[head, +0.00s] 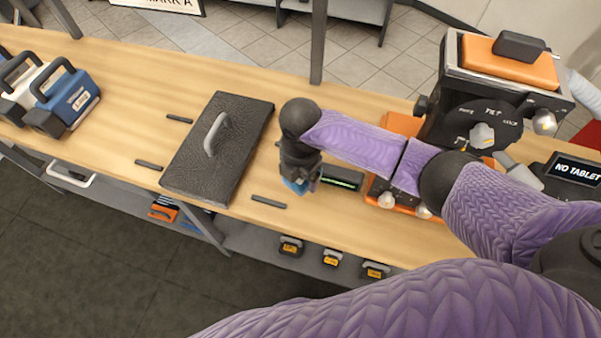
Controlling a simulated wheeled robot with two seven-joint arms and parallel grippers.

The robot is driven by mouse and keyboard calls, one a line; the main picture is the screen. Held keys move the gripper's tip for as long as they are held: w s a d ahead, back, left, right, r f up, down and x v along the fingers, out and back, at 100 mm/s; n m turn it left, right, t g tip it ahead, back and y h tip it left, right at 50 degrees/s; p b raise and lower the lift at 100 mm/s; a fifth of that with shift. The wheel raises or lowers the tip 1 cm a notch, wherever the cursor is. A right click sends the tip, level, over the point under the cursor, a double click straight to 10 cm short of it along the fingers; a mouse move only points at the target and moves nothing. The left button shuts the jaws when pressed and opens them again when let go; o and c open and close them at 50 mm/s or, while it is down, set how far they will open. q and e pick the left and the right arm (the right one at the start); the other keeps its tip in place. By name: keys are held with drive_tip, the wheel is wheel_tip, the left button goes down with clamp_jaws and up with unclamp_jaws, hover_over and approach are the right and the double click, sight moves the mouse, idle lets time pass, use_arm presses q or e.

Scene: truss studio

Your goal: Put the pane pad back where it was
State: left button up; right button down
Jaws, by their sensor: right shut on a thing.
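A dark grey, textured flat pad with a grey bar handle (187,165) lies on the wooden bench, left of my right gripper; I take it to be the pane pad, though no label shows. My right gripper (297,185) points down over the bench, to the right of the pad and apart from it. It is shut on a small blue thing at its fingertips, mostly hidden by the gripper, so I cannot tell what it is. My left gripper is not in view.
Short dark strips (268,201) lie on the bench around the pad. Blue and white handled cases (72,97) stand at the left. An orange and black machine (497,90) stands at the right, with a "NO TABLET" sign (577,171). A grey post (318,45) rises behind the bench.

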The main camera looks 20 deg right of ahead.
drive_tip(key=shift+f, duration=0.6)
unclamp_jaws()
wheel_tip(320, 180, up, 13)
drive_tip(key=p, duration=0.4)
drive_tip(key=shift+r, duration=0.15)
